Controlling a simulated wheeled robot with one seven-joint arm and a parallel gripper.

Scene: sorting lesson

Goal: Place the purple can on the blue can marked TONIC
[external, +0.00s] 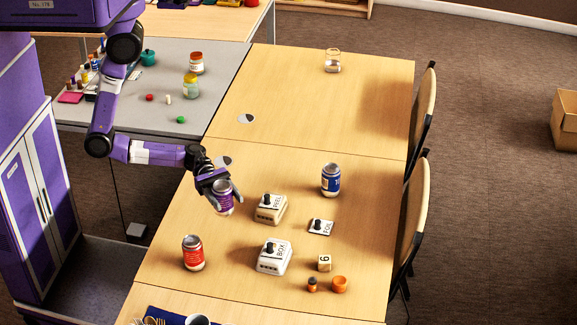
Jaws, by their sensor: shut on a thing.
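The purple can (224,198) is in my gripper (216,187), which is shut on it. The can is roughly upright, near the left side of the wooden table, and looks held above the surface. The blue can (331,180) stands upright on the table to the right of my gripper, clearly apart from it. Its label faces partly away and the word on it is too small to read in full. Parts of the purple can are hidden by the gripper fingers.
A red can (193,252) stands at the front left. A glass jar (332,60) stands far back.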

